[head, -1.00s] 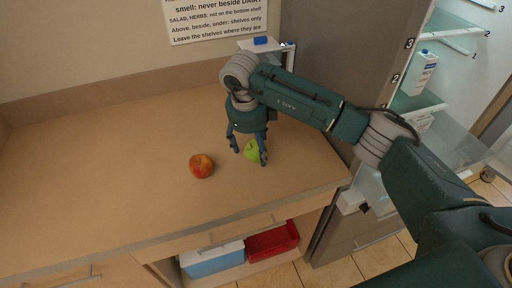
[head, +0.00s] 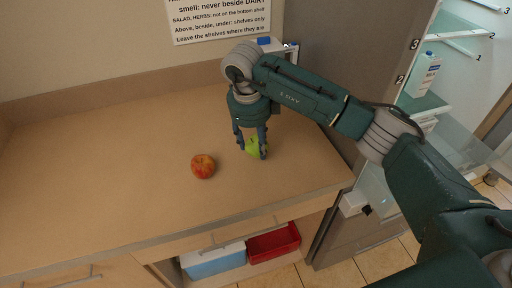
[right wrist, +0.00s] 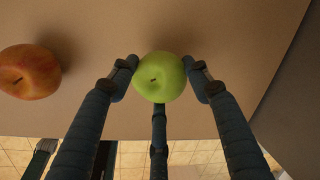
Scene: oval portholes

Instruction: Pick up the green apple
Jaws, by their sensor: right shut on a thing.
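The green apple (head: 252,146) is on the wooden counter, near its right end. My right gripper (head: 252,150) reaches down from above with its fingers around the apple. In the right wrist view the green apple (right wrist: 159,77) sits between the fingertips of the right gripper (right wrist: 160,85), which touch it on both sides, with a third finger below it. The gripper is shut on the apple. I cannot tell whether the apple is clear of the counter. My left gripper is not in view.
A red apple (head: 203,166) lies on the counter left of the gripper. The counter (head: 100,160) is clear to the left. An open fridge with shelves (head: 425,103) and a carton (head: 424,75) stands at the right. Blue (head: 213,262) and red bins (head: 273,243) sit below the counter.

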